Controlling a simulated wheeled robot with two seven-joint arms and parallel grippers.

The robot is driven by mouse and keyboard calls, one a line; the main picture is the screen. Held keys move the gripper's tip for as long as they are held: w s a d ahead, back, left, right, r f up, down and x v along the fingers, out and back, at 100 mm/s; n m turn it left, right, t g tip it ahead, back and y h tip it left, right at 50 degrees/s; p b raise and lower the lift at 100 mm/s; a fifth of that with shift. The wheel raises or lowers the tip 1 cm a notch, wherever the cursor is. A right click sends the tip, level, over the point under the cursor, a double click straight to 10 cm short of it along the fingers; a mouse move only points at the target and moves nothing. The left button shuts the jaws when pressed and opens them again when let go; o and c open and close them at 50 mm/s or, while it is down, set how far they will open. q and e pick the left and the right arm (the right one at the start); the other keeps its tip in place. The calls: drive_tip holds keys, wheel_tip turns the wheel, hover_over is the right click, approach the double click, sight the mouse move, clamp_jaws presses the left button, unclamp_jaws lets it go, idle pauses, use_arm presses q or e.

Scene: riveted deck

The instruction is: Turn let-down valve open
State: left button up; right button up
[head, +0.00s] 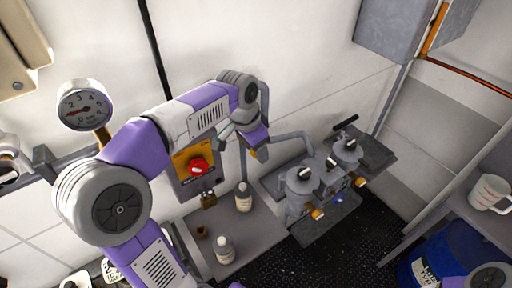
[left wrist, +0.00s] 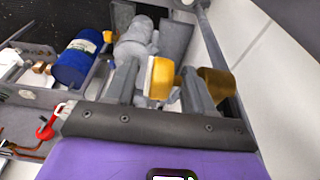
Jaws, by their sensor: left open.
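My left gripper (head: 258,150) hangs in front of the wall, right of a yellow panel (head: 181,156) with a red knob (head: 197,166). Its orange-tipped fingers are spread and empty in the left wrist view (left wrist: 183,82). Right of and below it stands a grey valve assembly (head: 298,200) with round heads, black handles and orange ends. Grey rounded fittings (left wrist: 135,42) show beyond the fingers in the left wrist view. No label shows which part is the let-down valve. The gripper appears apart from the panel and the assembly. My right gripper is out of view.
Bottles (head: 244,197) (head: 224,249) and a brass padlock (head: 208,199) are below the panel. A gauge (head: 83,105) is at left. A blue drum (head: 431,258) and a measuring jug (head: 489,192) stand at right. Black grating (head: 290,265) covers the floor.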

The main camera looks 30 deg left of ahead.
use_arm(q)
drive_tip(key=p+v, duration=0.1)
drive_tip(key=v, duration=0.6)
drive_tip(key=shift+r, duration=0.2)
drive_tip(key=shift+w+d+f+g+y+b, duration=0.1)
drive_tip(key=shift+w+d+g+y+b, duration=0.05)
drive_tip(key=shift+w+g+b, duration=0.2)
drive_tip(key=shift+w+d+f+g+y+b, duration=0.15)
drive_tip(key=shift+w+g+b, duration=0.1)
drive_tip(key=shift+w+b, duration=0.2)
drive_tip(key=shift+w+d+g+b, duration=0.2)
drive_tip(key=shift+w+g+b, duration=0.2)
drive_tip(key=shift+w+g, duration=0.15)
drive_tip(key=shift+f, duration=0.1)
drive_tip(key=shift+f+b, duration=0.3)
drive_tip(key=shift+f, duration=0.05)
drive_tip(key=shift+s+f+b, duration=0.1)
drive_tip(key=shift+f+b, duration=1)
drive_tip(key=shift+f, duration=2.05)
